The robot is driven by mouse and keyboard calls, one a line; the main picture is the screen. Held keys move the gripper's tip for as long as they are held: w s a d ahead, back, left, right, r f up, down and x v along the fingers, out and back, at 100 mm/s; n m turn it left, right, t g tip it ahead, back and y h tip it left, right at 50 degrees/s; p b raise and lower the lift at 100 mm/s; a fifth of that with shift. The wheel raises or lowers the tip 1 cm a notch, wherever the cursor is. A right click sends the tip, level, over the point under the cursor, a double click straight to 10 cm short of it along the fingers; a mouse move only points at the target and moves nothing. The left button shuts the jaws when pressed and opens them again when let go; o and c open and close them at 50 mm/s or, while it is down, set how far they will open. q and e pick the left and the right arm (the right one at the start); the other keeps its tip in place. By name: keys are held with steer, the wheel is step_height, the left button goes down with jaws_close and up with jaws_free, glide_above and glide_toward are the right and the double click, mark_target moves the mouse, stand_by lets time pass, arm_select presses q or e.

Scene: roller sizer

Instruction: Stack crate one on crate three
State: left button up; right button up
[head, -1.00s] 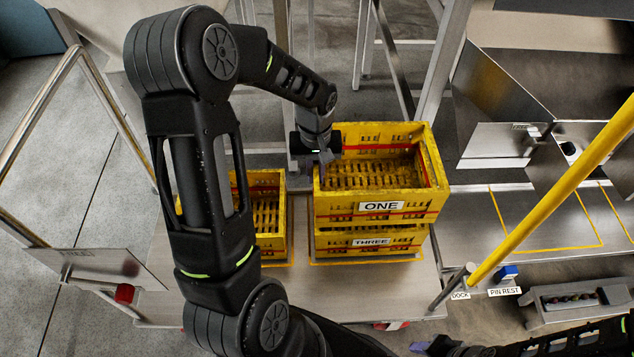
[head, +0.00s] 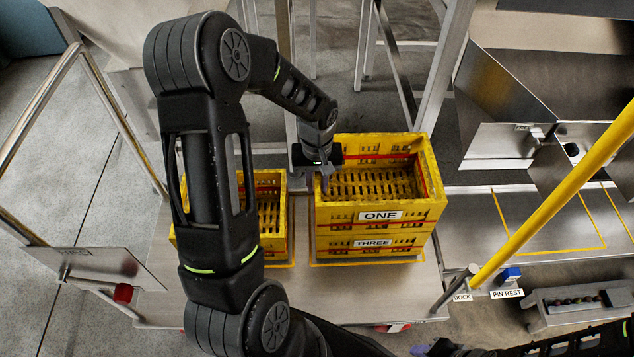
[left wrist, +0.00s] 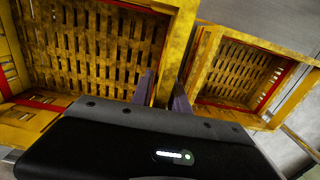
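Crate one (head: 380,216) is a yellow open crate with a red stripe. It sits squarely on crate three (head: 373,243), with no clear gap between them. My left gripper (head: 323,184) is at crate one's left wall. In the left wrist view its purple fingers (left wrist: 165,95) straddle that wall, one on each side, and appear closed on it. Crate one's empty slatted inside shows there too (left wrist: 95,50). Crate three's inside is hidden beneath crate one. My right gripper (head: 420,349) shows only its purple tip at the bottom edge; its opening is unclear.
Another yellow crate (head: 270,180) stands left of the stack, partly behind my left arm. Both stand on a pale platform (head: 330,290) with a metal rail (head: 85,75) at left. A yellow pole (head: 550,195) and a steel bench (head: 545,215) are at right.

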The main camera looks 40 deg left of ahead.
arm_select(q)
steer(key=shift+o, duration=1.1)
steer(key=shift+r, duration=0.15)
steer(key=shift+r, duration=0.2)
step_height(320, 180, up, 12)
steer(key=shift+f+p, duration=0.15)
steer(key=shift+p, duration=0.95)
